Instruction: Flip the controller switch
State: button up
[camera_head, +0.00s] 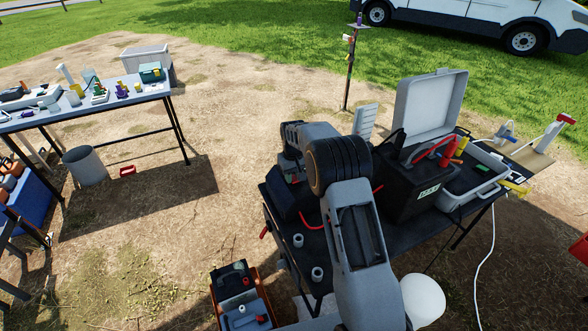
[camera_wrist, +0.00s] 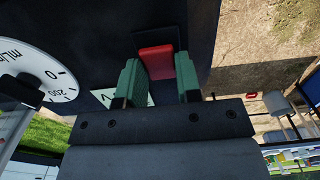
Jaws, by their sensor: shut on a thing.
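The red switch (camera_wrist: 156,60) stands on the dark controller panel (camera_wrist: 95,38) in the wrist view. My gripper (camera_wrist: 158,75) has its two green fingers on either side of the switch, shut on it. A round white dial (camera_wrist: 45,75) marked mL/min is on the panel to the left. A white label lies partly hidden behind the left finger. In the head view, the dark controller box (camera_head: 288,204) sits at the left end of the right table, below my wrist.
A black battery (camera_head: 408,190) with red and black leads and an open white case (camera_head: 432,105) stand right of my arm. Two small grey cylinders are near the table's front. Another table (camera_head: 110,100) with bottles and tools stands at left. Open dirt lies between the tables.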

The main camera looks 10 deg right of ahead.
aim_at(293, 178)
jog(key=o, duration=0.9)
notch_tip(293, 178, up, 14)
jog(key=shift+f, duration=0.1)
dwell(0.3)
